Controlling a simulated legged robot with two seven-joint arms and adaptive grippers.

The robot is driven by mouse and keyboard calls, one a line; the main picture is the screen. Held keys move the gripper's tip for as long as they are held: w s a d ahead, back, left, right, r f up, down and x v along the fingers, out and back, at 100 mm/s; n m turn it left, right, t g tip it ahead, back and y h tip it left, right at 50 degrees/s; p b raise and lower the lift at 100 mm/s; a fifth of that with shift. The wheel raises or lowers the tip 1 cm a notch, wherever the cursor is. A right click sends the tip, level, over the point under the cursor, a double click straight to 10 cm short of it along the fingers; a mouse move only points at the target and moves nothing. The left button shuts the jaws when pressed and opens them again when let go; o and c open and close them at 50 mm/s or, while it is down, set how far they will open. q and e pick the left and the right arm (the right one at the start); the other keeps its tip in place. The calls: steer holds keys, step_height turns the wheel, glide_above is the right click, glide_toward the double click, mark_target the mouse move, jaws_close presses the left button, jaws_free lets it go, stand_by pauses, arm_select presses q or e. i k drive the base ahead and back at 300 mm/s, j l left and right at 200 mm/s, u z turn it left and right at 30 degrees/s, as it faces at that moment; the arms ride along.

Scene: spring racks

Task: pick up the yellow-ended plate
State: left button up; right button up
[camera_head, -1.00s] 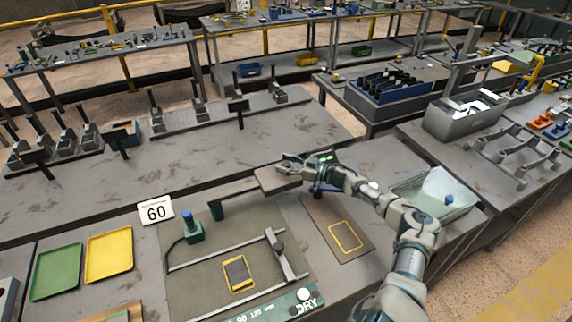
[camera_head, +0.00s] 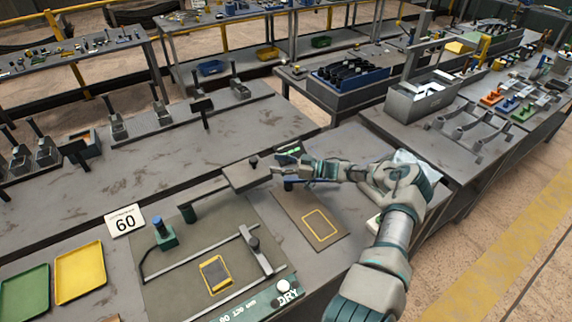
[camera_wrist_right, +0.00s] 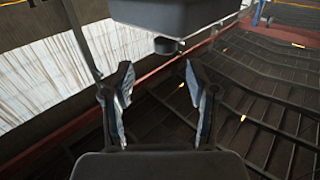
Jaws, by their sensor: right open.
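The yellow-ended plate (camera_head: 216,275) is a small dark plate with yellow ends. It lies inside a yellow outline on the grey-green mat (camera_head: 180,285) in the head view. My right gripper (camera_head: 278,166) is open, well behind and to the right of the plate, beside a grey block (camera_head: 246,173) with a dark knob (camera_head: 253,160). In the right wrist view its two fingers (camera_wrist_right: 158,105) stand apart with nothing held between them. The plate cannot be made out there. My left gripper is out of view.
A rail frame with a cross bar (camera_head: 258,250) stands on the mat beside the plate. A blue-topped post (camera_head: 163,233) is at its left. A brown board (camera_head: 318,233) with an empty yellow outline lies right. Green (camera_head: 22,295) and yellow (camera_head: 80,272) trays lie left.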

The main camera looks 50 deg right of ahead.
mark_target(216, 274)
steer(key=k+j, duration=0.3)
steer(key=k, duration=0.15)
steer(key=k+j, duration=0.25)
steer(key=k, duration=0.25)
steer(key=k+j, duration=0.3)
steer(key=k, duration=0.15)
